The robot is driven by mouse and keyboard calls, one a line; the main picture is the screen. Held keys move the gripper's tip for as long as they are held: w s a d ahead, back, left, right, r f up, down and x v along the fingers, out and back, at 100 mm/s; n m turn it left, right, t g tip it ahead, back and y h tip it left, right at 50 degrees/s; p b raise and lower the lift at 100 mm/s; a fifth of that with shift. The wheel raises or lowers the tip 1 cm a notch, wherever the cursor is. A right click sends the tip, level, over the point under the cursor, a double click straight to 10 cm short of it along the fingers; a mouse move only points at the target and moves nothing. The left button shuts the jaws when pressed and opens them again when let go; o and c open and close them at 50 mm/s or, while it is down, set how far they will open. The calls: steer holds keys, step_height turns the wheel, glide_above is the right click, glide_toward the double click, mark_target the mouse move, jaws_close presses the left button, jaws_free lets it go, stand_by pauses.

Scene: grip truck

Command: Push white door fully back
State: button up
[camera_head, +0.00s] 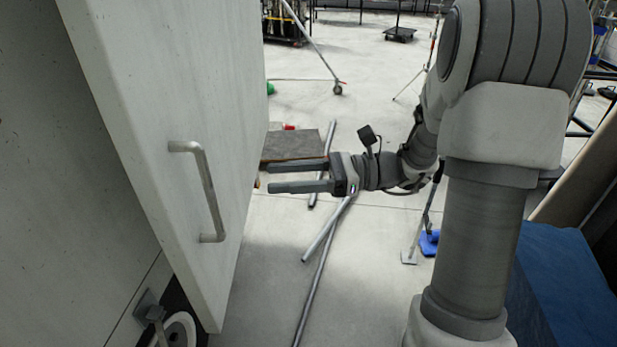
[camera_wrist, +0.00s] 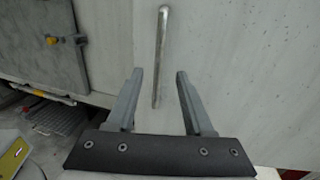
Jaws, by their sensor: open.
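The white door (camera_head: 165,110) stands ajar on the left in the head view, its edge facing me. A metal bar handle (camera_head: 208,195) is fixed to its near face. My gripper (camera_head: 270,177) is open and empty, to the right of the door, with its fingers pointing left toward it. In the wrist view the door's pale surface (camera_wrist: 230,60) fills the middle and right. A handle (camera_wrist: 159,55) shows upright there, above and between the two fingers (camera_wrist: 158,88). I cannot tell whether the fingertips touch the door.
Metal pipes (camera_head: 318,270) lie on the floor below my arm. A flat brown board (camera_head: 292,146) lies behind the gripper. A blue box (camera_head: 560,290) stands at lower right. A wheel (camera_head: 180,330) shows below the door. Stands and gear are farther back.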

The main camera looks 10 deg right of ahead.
steer(key=d, duration=0.4)
steer(key=shift+s+d, duration=0.1)
steer(key=shift+s, duration=0.2)
steer(key=s+a+f+n+g+h, duration=0.2)
steer(key=s+a+n+g+h, duration=0.25)
steer(key=s+n+h, duration=0.65)
steer(key=s+d+r+n+t+h, duration=0.3)
steer(key=s+d+n+t+h, duration=0.1)
steer(key=d+n+t+h, duration=0.2)
steer(key=shift+d+n+t+h, duration=0.15)
steer(key=shift+n+t+h, duration=0.25)
steer(key=shift+n+t, duration=0.65)
steer(key=shift+s+r+n+g, duration=0.1)
steer(key=shift+n+g, duration=0.2)
steer(key=shift+n, duration=0.05)
